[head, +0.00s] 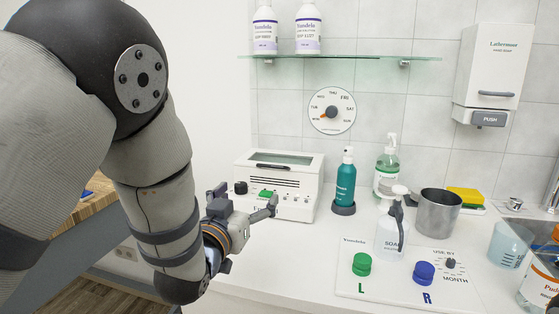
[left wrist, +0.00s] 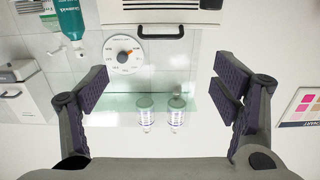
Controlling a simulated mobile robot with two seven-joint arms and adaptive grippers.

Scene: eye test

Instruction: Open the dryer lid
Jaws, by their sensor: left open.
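The dryer is most likely the white box (head: 307,195) on the counter, with a slatted front and a green button. Its lid (head: 312,160) lies shut on top, with a greyish window and a dark handle (head: 273,167). My left gripper (head: 244,198) is open and empty in front of the box, hiding part of its lower front. In the left wrist view, which looks upside down, its fingers (left wrist: 158,88) are spread wide with nothing between them. The box (left wrist: 140,14) shows there at the top edge, beyond the fingers. My right gripper is not in view.
A teal bottle (head: 346,185) stands right of the box, with a clear soap bottle (head: 391,235) and a metal cup (head: 438,213) further right. A white board (head: 350,287) with green and blue caps lies in front. A glass shelf (head: 350,57) hangs above.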

